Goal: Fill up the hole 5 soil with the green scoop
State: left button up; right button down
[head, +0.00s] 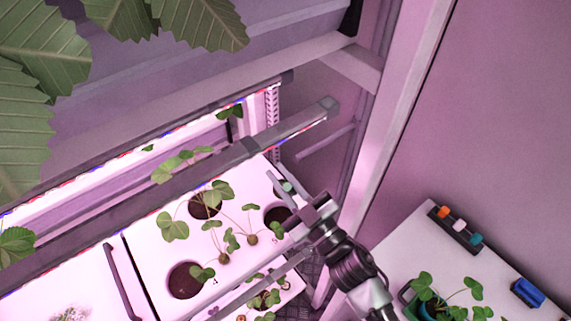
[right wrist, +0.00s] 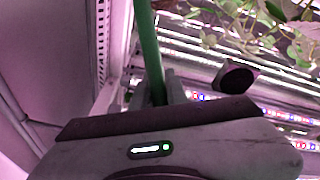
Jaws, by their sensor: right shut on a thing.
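My right gripper (head: 309,213) is over the right end of a white planting panel (head: 150,235) on the rack. In the right wrist view it is shut on the green handle of the scoop (right wrist: 148,45), which runs up out of the picture. In the head view a small greenish piece, perhaps the scoop's end (head: 286,187), shows just left of the fingers. A dark round hole (head: 276,214), apparently hole 5, lies in the panel left of the gripper; its small label is hard to read. The scoop's load is not visible. My left gripper is out of view.
Other dark holes (head: 186,280) and seedlings (head: 172,228) are in the panel. A metal light bar (head: 250,147) crosses above it. A white table (head: 405,240) at right holds a tool holder (head: 455,229), a blue object (head: 527,292) and a potted plant. Large leaves hang at upper left.

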jog(key=s+a+f+n+g+y+b, duration=0.2)
jog(key=s+f+n+g+y+b, duration=0.4)
jog(key=n+b, duration=1)
jog(key=shift+s+a+f+n+y+b, duration=0.5)
jog(key=shift+y+b, duration=1.3)
jog(key=shift+b, duration=1.15)
jog(key=shift+d, duration=0.1)
